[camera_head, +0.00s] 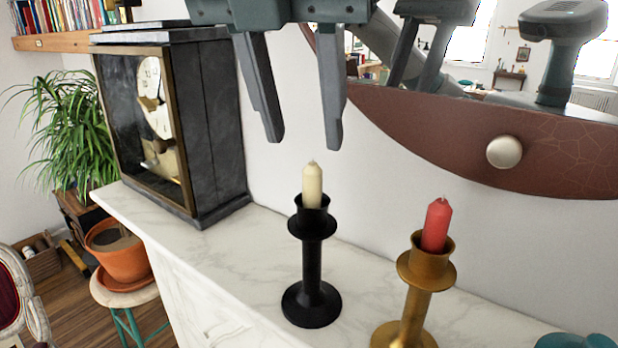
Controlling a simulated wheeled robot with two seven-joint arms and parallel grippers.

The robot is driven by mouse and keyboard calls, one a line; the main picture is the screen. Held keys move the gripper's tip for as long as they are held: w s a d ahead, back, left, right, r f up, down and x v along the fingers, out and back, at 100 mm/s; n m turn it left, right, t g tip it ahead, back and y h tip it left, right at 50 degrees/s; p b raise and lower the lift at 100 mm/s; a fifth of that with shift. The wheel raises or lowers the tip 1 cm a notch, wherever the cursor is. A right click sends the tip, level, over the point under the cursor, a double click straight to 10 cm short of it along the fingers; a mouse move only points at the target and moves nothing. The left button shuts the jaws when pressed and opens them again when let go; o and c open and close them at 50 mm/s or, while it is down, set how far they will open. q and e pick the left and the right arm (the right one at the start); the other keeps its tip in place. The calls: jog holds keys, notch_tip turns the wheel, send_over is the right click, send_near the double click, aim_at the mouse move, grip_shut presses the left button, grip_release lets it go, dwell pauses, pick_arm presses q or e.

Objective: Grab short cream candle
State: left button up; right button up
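The short cream candle (312,186) stands upright in a black candlestick (311,258) on the white marble mantel. My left gripper (305,142) is above the candle with its fingers pointing down. The fingers are apart and nothing is between them. The fingertips appear a little higher than the candle's top in the picture, with the right finger close above it; the exact depth gap is hard to tell. My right gripper is not in view.
A short red candle (436,224) stands in a brass candlestick (412,292) to the right. A dark clock (205,125) is at the left on the mantel (235,245). A mirror (470,135) hangs behind. A teal object (575,341) shows at the bottom right.

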aim_at(310, 165)
pick_arm(q)
jog(key=shift+w+d+f+p, duration=0.1)
jog(key=shift+d+f+p, duration=0.05)
jog(key=shift+f+p, duration=0.5)
jog(key=p+x, duration=0.2)
jog(key=shift+w+f, duration=0.25)
jog(key=shift+f, duration=0.1)
jog(key=shift+w+f, duration=0.1)
jog(key=shift+f, duration=0.55)
jog(key=shift+d, duration=0.1)
grip_shut()
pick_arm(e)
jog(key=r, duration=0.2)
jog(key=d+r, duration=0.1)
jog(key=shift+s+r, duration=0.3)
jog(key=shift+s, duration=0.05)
